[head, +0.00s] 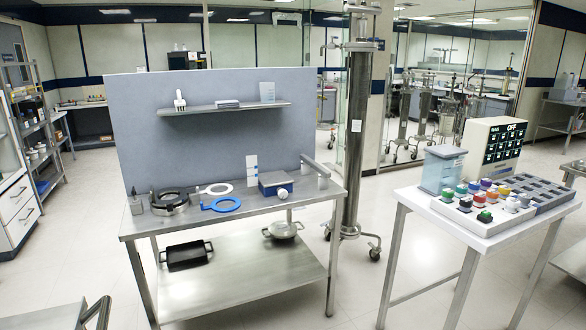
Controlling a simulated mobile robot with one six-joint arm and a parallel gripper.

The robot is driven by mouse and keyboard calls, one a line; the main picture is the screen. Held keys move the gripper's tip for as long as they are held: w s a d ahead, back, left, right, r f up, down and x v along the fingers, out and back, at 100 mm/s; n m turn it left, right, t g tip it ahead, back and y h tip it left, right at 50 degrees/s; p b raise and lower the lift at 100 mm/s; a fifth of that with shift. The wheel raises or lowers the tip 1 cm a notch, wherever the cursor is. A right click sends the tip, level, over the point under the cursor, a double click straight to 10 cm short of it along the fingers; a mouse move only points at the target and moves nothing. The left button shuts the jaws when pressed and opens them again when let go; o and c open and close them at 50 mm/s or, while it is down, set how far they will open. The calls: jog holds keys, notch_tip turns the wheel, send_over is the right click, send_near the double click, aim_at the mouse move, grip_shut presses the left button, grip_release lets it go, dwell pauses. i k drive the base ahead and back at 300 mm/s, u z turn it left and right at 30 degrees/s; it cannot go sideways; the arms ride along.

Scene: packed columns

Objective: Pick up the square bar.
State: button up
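A grey bar (314,165) with a square-looking end is at the right end of the steel workbench (285,206). It slopes down from back left to front right, with a short upright block at its front end. I take it to be the square bar, though its small size leaves this unsure. A blue-grey box device with a round knob (275,184) sits just left of it. My gripper is not in view.
A tall steel column (356,120) on wheels stands behind the right end. A white table (490,235) with coloured-cap bottles stands right. Floor between is clear.

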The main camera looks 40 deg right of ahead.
aim_at(320, 170)
jog(key=u, duration=0.2)
jog(key=k, duration=0.3)
jog(key=u, duration=2.75)
jog(key=k, duration=1.65)
jog(key=z, duration=0.1)
